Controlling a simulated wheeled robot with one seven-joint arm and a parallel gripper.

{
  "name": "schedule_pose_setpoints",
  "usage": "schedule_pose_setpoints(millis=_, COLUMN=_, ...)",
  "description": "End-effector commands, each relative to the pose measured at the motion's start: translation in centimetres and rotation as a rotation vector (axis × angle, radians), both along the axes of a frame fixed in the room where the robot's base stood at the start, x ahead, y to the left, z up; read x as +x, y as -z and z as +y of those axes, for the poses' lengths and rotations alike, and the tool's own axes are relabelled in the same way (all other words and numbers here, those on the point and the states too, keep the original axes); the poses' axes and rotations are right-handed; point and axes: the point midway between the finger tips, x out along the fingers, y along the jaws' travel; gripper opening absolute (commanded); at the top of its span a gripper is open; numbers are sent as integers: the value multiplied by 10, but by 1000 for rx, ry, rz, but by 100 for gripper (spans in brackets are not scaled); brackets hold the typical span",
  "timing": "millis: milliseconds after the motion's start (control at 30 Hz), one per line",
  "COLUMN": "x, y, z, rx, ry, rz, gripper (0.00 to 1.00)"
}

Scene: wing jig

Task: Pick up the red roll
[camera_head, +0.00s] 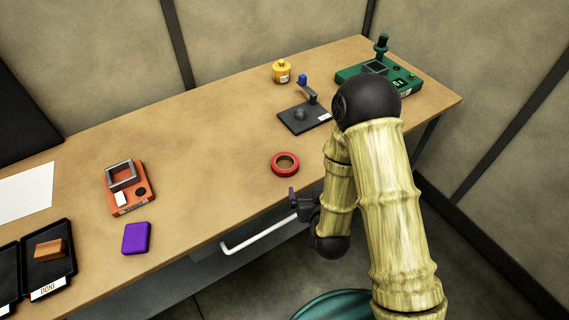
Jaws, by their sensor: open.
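The red roll (285,164) is a red ring, like a roll of tape, with a tan hole. It lies flat on the wooden table near its front edge, at the middle of the view. My gripper (293,204) is at the end of the bamboo-like arm, just beyond the table's front edge, below and slightly right of the roll in the picture. It is apart from the roll and empty. Its fingers look small and dark, and the arm hides part of it.
Behind the roll stand a black stand with a blue knob (290,121), a yellow pot (281,72) and a green device (403,82). To the left are an orange device (115,200), a purple block (136,238) and a black tray (62,265). The table (210,150) is clear around the roll.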

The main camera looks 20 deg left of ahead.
Motion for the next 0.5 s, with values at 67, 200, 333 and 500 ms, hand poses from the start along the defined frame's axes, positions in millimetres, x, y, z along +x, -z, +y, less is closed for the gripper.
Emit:
schedule_pose_setpoints(millis=67, x=-13, y=9, z=13, rx=16, ry=-26, rz=-54, gripper=100)
schedule_pose_setpoints(millis=200, x=-34, y=13, z=27, rx=51, ry=-58, rz=-159, gripper=100)
schedule_pose_setpoints(millis=333, x=-46, y=12, z=33, rx=73, ry=-74, rz=-222, gripper=100)
schedule_pose_setpoints(millis=500, x=-49, y=11, z=35, rx=81, ry=-77, rz=-246, gripper=100)
